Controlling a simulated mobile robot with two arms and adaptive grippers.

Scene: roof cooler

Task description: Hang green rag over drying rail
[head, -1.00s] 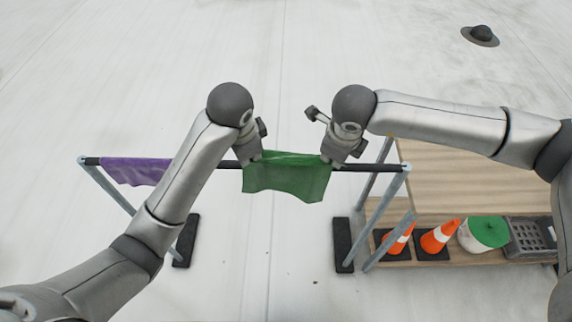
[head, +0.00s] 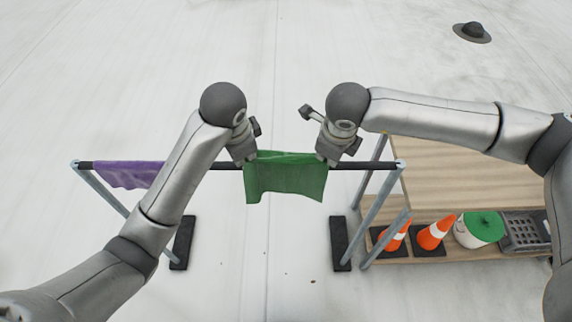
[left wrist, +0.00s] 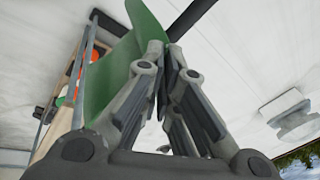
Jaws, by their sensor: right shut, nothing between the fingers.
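The green rag (head: 286,178) hangs in front of the middle of the dark drying rail (head: 356,166) and hides that stretch of it. Its top edge shows slightly above the rail line; I cannot tell whether cloth hangs behind. My left gripper (head: 243,160) is at the rag's upper left corner. In the left wrist view its fingers (left wrist: 166,50) come together at the edge of the green cloth (left wrist: 120,65), shut on it. My right gripper (head: 326,160) is at the upper right corner, shut with nothing between its fingers.
A purple cloth (head: 130,174) hangs on the rail's left part. To the right stands a wooden bench (head: 455,165); its lower shelf holds orange cones (head: 436,232), a green-topped bucket (head: 483,228) and a grey crate (head: 525,232). A dark roof vent (head: 472,32) is far off.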

